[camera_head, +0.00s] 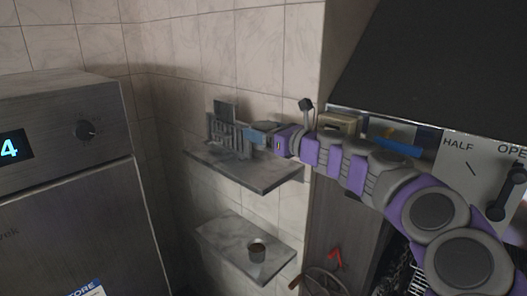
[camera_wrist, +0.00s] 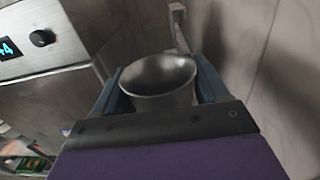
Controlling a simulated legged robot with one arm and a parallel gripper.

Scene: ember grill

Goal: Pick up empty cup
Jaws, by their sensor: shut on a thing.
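In the wrist view a grey metal cup (camera_wrist: 158,102) sits between the two blue fingers of my gripper (camera_wrist: 160,82). My gripper is shut on it, and the cup's open top shows an inside that looks empty. In the head view my gripper (camera_head: 252,134) reaches left over the upper shelf (camera_head: 262,178); the held cup is hard to make out there. Another small cup (camera_head: 257,252), with something brownish inside, stands upright on the lower shelf (camera_head: 225,240).
A dark rack (camera_head: 228,132) stands on the upper shelf beside my gripper. A metal appliance (camera_head: 65,190) with a knob and lit display is at left. A dark hood (camera_head: 440,65) and a HALF/OPEN lever panel (camera_head: 475,165) are at right. The lower shelf is mostly bare.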

